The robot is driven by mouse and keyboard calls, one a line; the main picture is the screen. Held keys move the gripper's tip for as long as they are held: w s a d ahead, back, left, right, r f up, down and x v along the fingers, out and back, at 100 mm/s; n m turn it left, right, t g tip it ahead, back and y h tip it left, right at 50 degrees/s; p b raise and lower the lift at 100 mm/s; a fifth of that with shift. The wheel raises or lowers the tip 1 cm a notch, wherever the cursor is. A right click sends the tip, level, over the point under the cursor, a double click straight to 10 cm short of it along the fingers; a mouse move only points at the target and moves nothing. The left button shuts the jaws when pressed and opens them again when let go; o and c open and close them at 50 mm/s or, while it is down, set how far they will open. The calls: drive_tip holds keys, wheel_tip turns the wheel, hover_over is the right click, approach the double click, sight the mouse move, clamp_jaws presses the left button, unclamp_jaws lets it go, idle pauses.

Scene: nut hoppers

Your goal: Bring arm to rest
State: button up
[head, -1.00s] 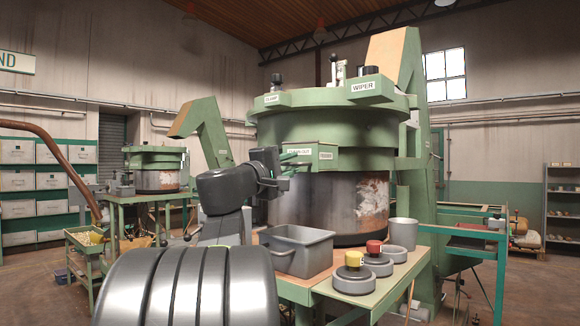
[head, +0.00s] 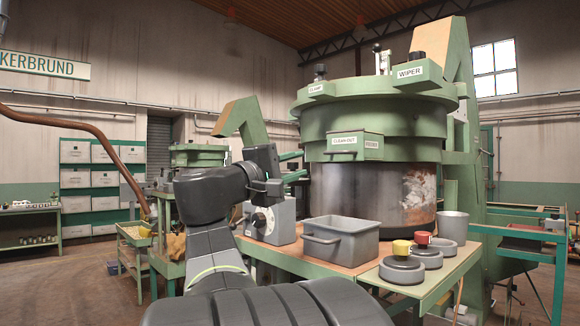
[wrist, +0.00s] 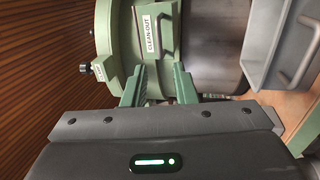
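My arm (head: 210,195) is bent in front of the bench, its wrist to the left of the big hopper. My gripper (head: 297,165) points right toward the hopper, partly hidden behind my wrist. In the wrist view my gripper (wrist: 158,84) shows two green fingers, spread apart with nothing between them. The big green hopper (head: 375,125) has CLAMP, WIPER and CLEAN-OUT labels. Its clean-out box (wrist: 153,40) lies beyond the fingertips in the wrist view; I cannot tell the exact gap.
A grey bin (head: 342,242), a grey control box (head: 268,222), a grey cup (head: 453,226) and round weights with yellow (head: 401,247) and red (head: 424,238) knobs stand on the bench (head: 438,275). A smaller hopper station stands behind my arm. Open floor lies at left.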

sight(333, 153)
drive_tip(key=p+x, duration=0.3)
drive_tip(key=x, duration=1.1)
drive_tip(key=shift+r, duration=0.1)
drive_tip(key=shift+s+a, duration=0.1)
drive_tip(key=shift+a, duration=0.05)
drive_tip(key=shift+s+a, duration=0.1)
drive_tip(key=shift+a, duration=0.05)
drive_tip(key=b+v, duration=0.3)
drive_tip(key=v, duration=1)
drive_tip(key=p+x, duration=0.3)
drive_tip(key=x, duration=1.1)
drive_tip(key=shift+p, duration=0.35)
drive_tip(key=shift+s+a+r+p, duration=0.2)
drive_tip(key=shift+a+p, duration=0.05)
drive_tip(key=shift+p, duration=0.7)
drive_tip(key=shift+g+y+p, duration=0.3)
drive_tip(key=shift+p, duration=0.6)
